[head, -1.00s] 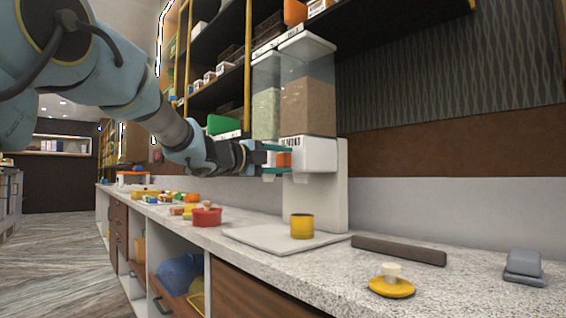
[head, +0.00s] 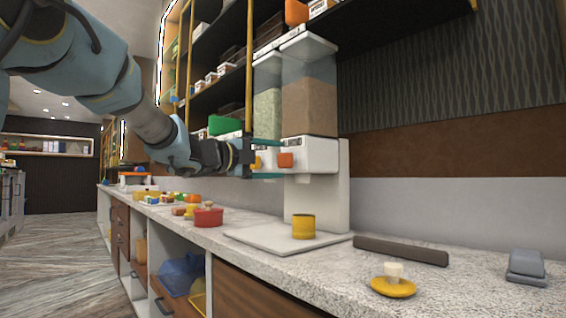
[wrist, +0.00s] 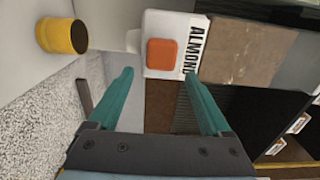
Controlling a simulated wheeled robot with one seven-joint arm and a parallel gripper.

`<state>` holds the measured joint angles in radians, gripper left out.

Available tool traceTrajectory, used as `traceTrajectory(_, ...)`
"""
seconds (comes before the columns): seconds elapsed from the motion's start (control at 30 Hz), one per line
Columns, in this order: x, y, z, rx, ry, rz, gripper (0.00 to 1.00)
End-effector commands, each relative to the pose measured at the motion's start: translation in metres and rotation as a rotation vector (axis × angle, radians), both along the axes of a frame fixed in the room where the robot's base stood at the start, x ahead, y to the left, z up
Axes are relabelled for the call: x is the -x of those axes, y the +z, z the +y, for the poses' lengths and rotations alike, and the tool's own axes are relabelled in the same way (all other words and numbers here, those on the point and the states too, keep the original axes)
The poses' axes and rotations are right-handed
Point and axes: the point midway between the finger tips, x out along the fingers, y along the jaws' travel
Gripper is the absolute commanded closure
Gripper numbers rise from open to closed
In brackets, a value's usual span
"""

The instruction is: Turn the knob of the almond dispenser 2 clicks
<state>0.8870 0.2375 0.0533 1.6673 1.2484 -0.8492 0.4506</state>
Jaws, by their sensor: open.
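The almond dispenser has a clear bin of brown contents (head: 308,105) above a white housing (head: 320,155). Its orange knob (head: 286,160) is on the housing's front; it also shows in the wrist view (wrist: 162,52), beside the label "ALMOND". My gripper (head: 268,159) is open, its teal fingers pointing at the housing. In the wrist view my gripper (wrist: 163,78) has its fingers spread wide, with the knob ahead between them and apart from both. A yellow cup (head: 303,227) stands below the dispenser; it also shows in the wrist view (wrist: 62,36).
The cup is on a pale tray (head: 262,238). A dark bar (head: 400,250), a yellow lid (head: 393,287) and a red bowl (head: 208,217) lie on the counter.

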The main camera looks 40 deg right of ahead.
Motion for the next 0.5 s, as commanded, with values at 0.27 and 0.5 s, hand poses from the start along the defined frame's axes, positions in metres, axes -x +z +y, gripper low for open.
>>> traceTrajectory(0.27,-0.003,0.0,0.053,0.0,0.002,-0.001,0.18)
traceTrajectory(0.5,-0.004,-0.001,0.072,-0.001,0.001,0.0,0.18)
